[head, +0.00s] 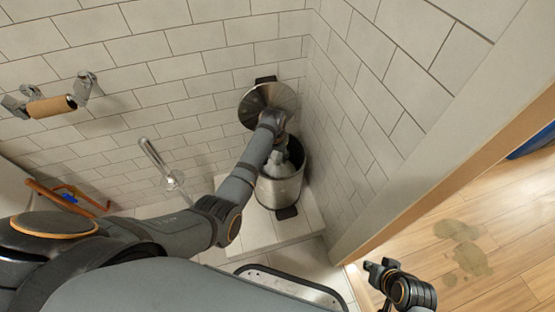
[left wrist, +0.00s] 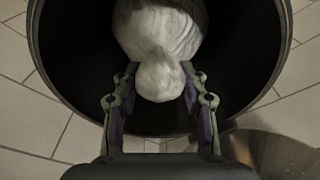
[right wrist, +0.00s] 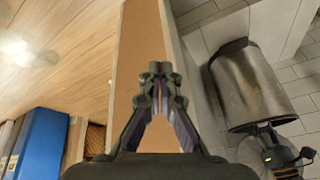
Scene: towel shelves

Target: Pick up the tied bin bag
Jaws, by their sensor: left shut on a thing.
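The tied bin bag (head: 284,168) is pale and sits inside the open steel bin (head: 283,190), against the tiled corner. In the left wrist view the bag (left wrist: 160,28) shows a rounded knot between my fingers, with the dark bin interior around it. My left gripper (left wrist: 160,78) is shut on the bag's knot, at the bin mouth. In the head view my left wrist partly hides the bag. My right gripper (head: 380,268) is away from the bin, near the doorway; in the right wrist view its fingertips (right wrist: 160,68) meet, with nothing between them.
The bin's round lid (head: 267,103) stands raised behind it, close to the wall. A cardboard roll (head: 50,106) on a holder and a brush handle (head: 155,157) are to the left. A door frame edge (head: 350,245) separates the tiles from the wooden floor, which has wet patches (head: 468,258).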

